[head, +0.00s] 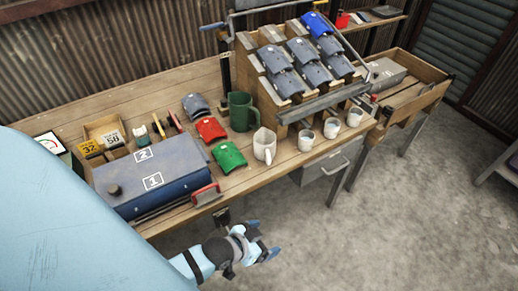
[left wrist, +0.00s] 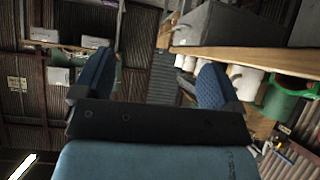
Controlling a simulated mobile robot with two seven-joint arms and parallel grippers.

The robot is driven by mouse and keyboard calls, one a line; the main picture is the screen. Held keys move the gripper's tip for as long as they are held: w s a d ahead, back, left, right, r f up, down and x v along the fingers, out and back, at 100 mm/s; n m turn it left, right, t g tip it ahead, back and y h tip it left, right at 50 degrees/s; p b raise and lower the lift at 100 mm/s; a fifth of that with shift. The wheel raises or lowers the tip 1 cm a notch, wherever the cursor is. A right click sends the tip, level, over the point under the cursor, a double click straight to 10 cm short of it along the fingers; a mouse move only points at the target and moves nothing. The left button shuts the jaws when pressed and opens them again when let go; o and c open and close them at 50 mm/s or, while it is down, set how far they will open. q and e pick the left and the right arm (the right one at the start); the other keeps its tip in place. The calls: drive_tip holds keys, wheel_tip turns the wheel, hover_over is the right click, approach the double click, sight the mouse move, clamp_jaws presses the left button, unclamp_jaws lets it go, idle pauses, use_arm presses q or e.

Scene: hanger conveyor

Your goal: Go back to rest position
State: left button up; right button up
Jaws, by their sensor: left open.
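My left gripper (head: 264,241) is open and empty. It hangs over the concrete floor in front of the workbench (head: 160,232), apart from the bench's front edge. In the left wrist view its two blue fingers stand wide apart with nothing between them (left wrist: 152,80). That view looks past the bench edge (left wrist: 250,58) toward the corrugated wall. My right gripper is not in the head view.
A blue case (head: 150,177) marked 1 and 2 lies on the bench. The floor (head: 400,220) at right is clear.

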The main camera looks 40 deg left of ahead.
use_arm(q)
drive_tip(key=shift+s+d+r+t, duration=0.1)
drive_tip(key=shift+s+d+t, duration=0.1)
drive_tip(key=shift+s, duration=0.45)
drive_tip(key=shift+s+d+t, duration=0.15)
drive_tip(key=shift+s+t, duration=0.05)
drive_tip(key=shift+s, duration=0.45)
drive_tip(key=shift+r, duration=0.1)
